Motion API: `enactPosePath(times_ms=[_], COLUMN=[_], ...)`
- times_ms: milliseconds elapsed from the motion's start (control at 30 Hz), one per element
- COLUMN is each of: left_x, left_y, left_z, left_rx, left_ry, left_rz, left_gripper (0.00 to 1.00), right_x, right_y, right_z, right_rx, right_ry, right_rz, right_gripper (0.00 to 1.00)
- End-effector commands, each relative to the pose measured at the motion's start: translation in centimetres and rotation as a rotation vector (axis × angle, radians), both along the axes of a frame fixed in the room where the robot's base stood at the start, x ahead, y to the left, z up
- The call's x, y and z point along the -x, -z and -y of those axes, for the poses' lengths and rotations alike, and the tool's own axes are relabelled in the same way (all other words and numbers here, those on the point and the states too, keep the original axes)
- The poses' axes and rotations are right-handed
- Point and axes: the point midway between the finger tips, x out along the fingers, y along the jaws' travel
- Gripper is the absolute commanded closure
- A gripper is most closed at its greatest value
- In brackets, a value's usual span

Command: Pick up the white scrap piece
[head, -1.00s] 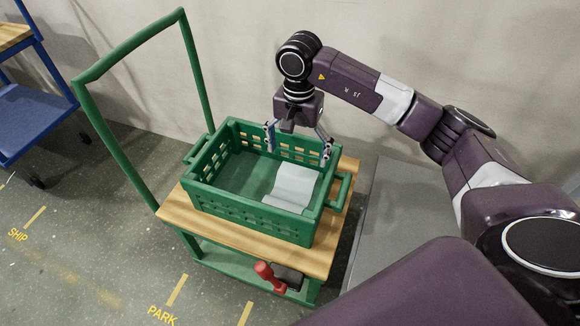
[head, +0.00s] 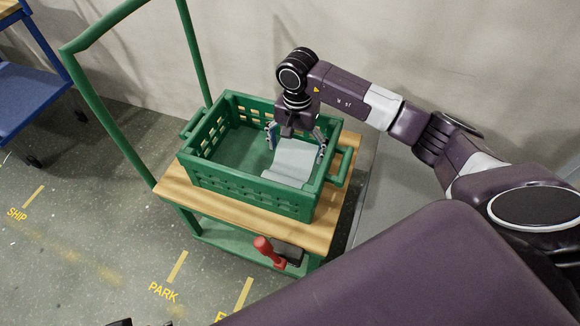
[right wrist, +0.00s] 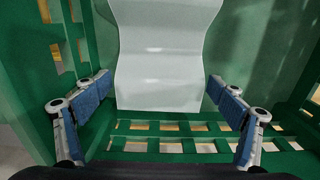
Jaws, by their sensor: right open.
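The white scrap piece (head: 294,158) is a pale, bent sheet lying in the right part of the green crate (head: 240,186). In the right wrist view the scrap piece (right wrist: 165,60) shows as a wavy white sheet, its near edge close to the slotted crate wall. My right gripper (head: 296,145) is open, pointing down inside the crate above the scrap. In the right wrist view the blue finger pads of my right gripper (right wrist: 160,103) stand apart, one on each side of the sheet's near end. Contact with the sheet cannot be told. My left gripper does not clearly show.
The crate stands on a wooden-topped green cart (head: 168,188) with a tall handle frame. A red-handled object (head: 268,250) sits on its lower shelf. A blue cart (head: 30,105) is at the left. The wall is close behind. Marked floor lies in front.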

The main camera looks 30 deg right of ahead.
Motion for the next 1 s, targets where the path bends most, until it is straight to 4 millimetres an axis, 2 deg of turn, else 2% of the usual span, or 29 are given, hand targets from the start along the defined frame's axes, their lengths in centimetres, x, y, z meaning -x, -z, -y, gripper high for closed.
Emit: enactPosePath(times_ms=[100, 300, 600, 867, 1000], left_x=[0.14, 0.15, 0.14, 0.13, 0.03], left_y=[-0.43, -0.47, -0.46, -0.48, -0.51], left_z=[-0.04, -0.05, -0.05, -0.05, -0.02], left_rx=[-0.001, -0.001, -0.001, 0.000, 0.000], left_ry=[0.000, 0.000, 0.000, 0.000, 0.000], left_rz=[0.002, 0.002, 0.002, 0.003, 0.005], left_gripper=[0.60, 0.60, 0.60, 0.60, 0.60], right_x=[0.01, -0.02, -0.01, -0.03, -0.08], right_y=[0.73, 0.70, 0.68, 0.56, -0.20], right_z=[-0.04, -0.01, 0.00, 0.00, 0.03], right_rx=[-0.001, 0.000, 0.000, 0.000, 0.000], right_ry=[0.000, 0.000, 0.000, 0.000, 0.000], right_rz=[0.001, 0.001, 0.001, 0.001, 0.003], right_gripper=[0.12, 0.12, 0.45, 0.46, 0.46])
